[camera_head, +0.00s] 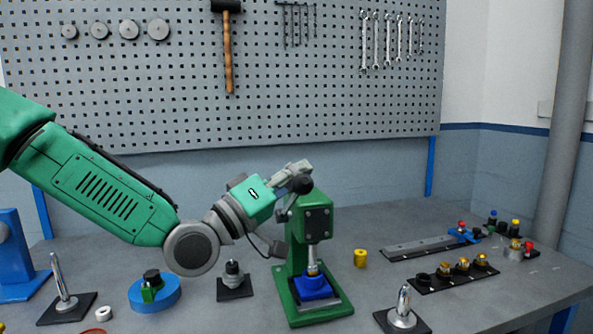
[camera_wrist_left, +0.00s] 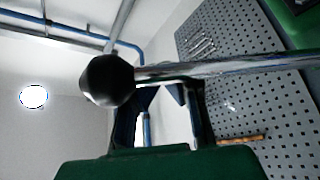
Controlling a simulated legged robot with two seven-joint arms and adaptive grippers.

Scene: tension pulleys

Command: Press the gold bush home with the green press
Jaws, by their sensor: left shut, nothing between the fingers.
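The green press (camera_head: 298,240) stands on the table at the middle of the head view. Its ram (camera_head: 313,266) is down over a blue holder (camera_head: 313,288) on the press base. A yellow-gold bush (camera_head: 360,258) stands on the table right of the press; I cannot tell whether another sits under the ram. My left gripper (camera_head: 296,174) is shut and empty at the black knob (camera_head: 302,184) of the press lever. In the left wrist view the knob (camera_wrist_left: 107,80) and the lever rod (camera_wrist_left: 225,66) cross in front of the fingers. My right gripper is not in view.
A black rack (camera_head: 455,277) with several gold-topped parts lies at the right. A blue disc (camera_head: 155,296), a black-based post (camera_head: 234,284) and a silver post (camera_head: 402,310) stand around the press. A pegboard (camera_head: 300,110) with hung tools is behind.

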